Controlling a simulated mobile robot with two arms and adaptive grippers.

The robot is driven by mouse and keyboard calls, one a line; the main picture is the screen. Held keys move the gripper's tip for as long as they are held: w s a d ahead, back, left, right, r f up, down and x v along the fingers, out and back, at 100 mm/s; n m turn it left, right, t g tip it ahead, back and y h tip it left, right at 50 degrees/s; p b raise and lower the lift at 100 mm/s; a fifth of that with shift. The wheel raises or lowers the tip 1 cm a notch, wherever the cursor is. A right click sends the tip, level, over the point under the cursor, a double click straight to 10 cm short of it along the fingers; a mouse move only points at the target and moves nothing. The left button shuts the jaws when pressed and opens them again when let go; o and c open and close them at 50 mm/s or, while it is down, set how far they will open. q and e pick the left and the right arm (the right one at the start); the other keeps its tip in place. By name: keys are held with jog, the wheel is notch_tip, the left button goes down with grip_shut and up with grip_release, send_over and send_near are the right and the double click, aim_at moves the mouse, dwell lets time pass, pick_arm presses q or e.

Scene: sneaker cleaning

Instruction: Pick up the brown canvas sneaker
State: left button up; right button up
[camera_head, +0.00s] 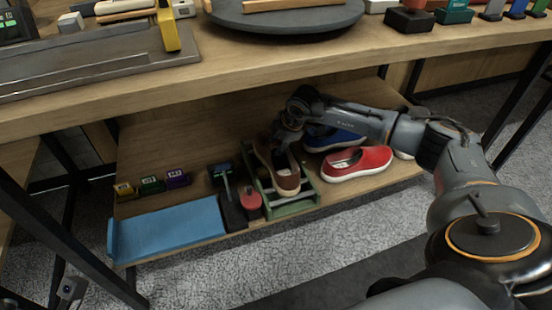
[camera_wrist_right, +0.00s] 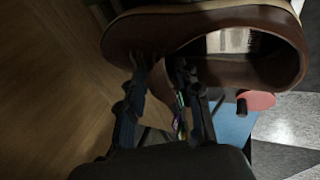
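A red sneaker (camera_head: 357,163) and a blue sneaker (camera_head: 333,139) lie right of the stand. A black brush (camera_head: 224,172), a red-topped bottle (camera_head: 251,203), a blue mat (camera_head: 168,229) and small boxes (camera_head: 151,185) lie left. The table edge (camera_head: 230,84) overhangs the shelf.

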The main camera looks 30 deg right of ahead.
grip_shut()
jog(key=shift+r, duration=0.1)
